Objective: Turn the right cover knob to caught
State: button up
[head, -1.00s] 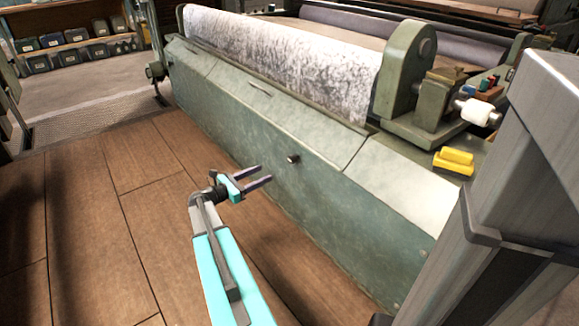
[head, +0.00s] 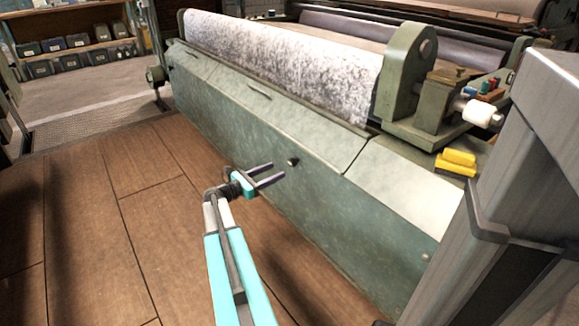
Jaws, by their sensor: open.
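The right cover knob (head: 293,161) is a small dark round knob on the front face of the green machine cover (head: 230,140). Which way it is turned is too small to tell. My gripper (head: 279,174) is open and empty, with its two dark fingers pointing right toward the knob. The fingertips are just left of and below the knob in the picture. I cannot tell how much depth lies between them. A handle (head: 259,90) shows on the sloped top of the cover.
A speckled white roller (head: 285,60) lies along the machine behind the cover. Yellow blocks (head: 456,162) sit on the machine's right end. The wooden floor (head: 90,220) in front is clear. Shelves with dark bins (head: 70,50) stand at the back left.

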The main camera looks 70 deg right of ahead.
aim_at(290, 163)
jog(key=b+x, duration=0.2)
jog(key=x, duration=0.6)
jog(key=shift+d+r, duration=0.1)
jog(key=c, duration=1)
jog(key=shift+d, duration=0.6)
jog(key=shift+w+a, duration=0.1)
jog(key=shift+a, duration=0.6)
